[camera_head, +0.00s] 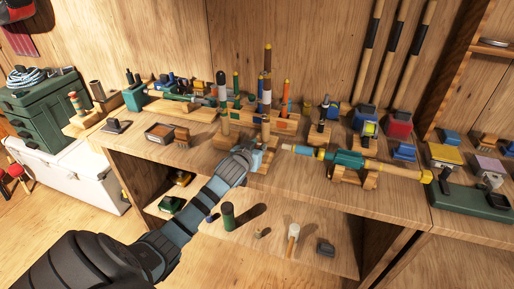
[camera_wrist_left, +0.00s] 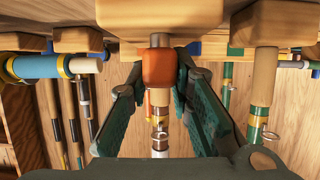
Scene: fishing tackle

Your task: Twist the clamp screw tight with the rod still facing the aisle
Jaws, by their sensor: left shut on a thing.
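My left gripper (camera_head: 250,150) reaches the front of a wooden clamp stand (camera_head: 262,166) on the bench. In the left wrist view its two dark green fingers (camera_wrist_left: 159,75) are closed around an orange block-shaped knob (camera_wrist_left: 158,68), which I take for the clamp screw. A banded rod (camera_wrist_left: 160,140) shows behind the knob in the left wrist view. Which way the rod faces is hard to tell. My right gripper is not in view.
A teal rod (camera_head: 348,160) lies on a wooden cradle right of the gripper. Several upright rods and reels crowd the bench behind. A lower shelf holds a dark green cylinder (camera_head: 228,216) and small items.

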